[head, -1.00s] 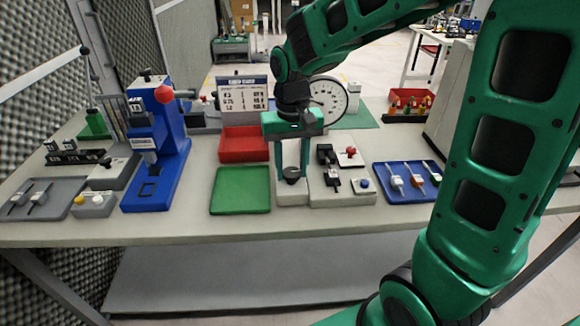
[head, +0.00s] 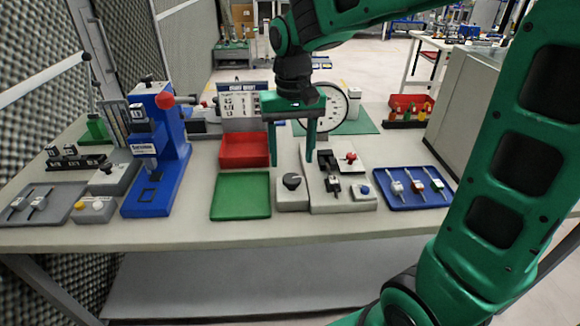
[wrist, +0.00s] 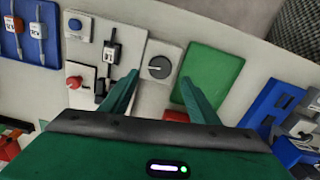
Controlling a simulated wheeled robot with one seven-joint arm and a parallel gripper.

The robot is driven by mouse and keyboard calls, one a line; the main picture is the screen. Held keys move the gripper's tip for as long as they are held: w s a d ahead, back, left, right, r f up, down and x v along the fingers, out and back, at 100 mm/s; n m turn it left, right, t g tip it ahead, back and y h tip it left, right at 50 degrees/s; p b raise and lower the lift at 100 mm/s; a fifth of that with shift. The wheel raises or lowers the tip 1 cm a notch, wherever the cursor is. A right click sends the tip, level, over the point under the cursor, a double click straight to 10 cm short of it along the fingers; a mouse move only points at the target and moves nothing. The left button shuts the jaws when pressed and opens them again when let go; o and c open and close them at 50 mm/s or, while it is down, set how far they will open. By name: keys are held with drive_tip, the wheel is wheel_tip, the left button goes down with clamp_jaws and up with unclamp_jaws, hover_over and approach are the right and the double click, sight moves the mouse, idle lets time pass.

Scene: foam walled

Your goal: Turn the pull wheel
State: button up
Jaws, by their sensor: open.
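A dark round knob (head: 291,182) sits on a small light-grey box (head: 292,200) at the front middle of the bench. In the wrist view the knob (wrist: 159,67) shows between and just beyond my fingertips. My gripper (head: 291,162) is open and empty, pointing down above and behind the box. The fingers look apart from the knob. I cannot tell for sure which part is the pull wheel. A blue press (head: 157,165) with a red ball (head: 164,95) stands to the left.
A green tray (head: 241,196) lies left of the knob box and a red bin (head: 244,148) behind it. A switch panel (head: 340,194) adjoins on the right, then a blue tray (head: 412,186). A white dial (head: 325,110) stands behind my gripper.

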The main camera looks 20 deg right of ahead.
sight(293, 177)
wheel_tip(293, 177, up, 5)
drive_tip(key=shift+f, duration=0.1)
drive_tip(key=shift+d, duration=0.15)
idle(0.4)
drive_tip(key=s+d+f+m, duration=0.2)
drive_tip(key=s+d+f, duration=0.2)
drive_tip(key=s+d, duration=0.5)
drive_tip(key=s+d+f+m, duration=0.2)
drive_tip(key=s+d+f, duration=0.2)
drive_tip(key=s+d, duration=0.4)
drive_tip(key=s, duration=0.5)
drive_tip(key=shift+s+d+f, duration=0.2)
drive_tip(key=shift+s+d, duration=0.2)
drive_tip(key=shift+w+f, duration=0.25)
drive_tip(key=shift+w, duration=0.4)
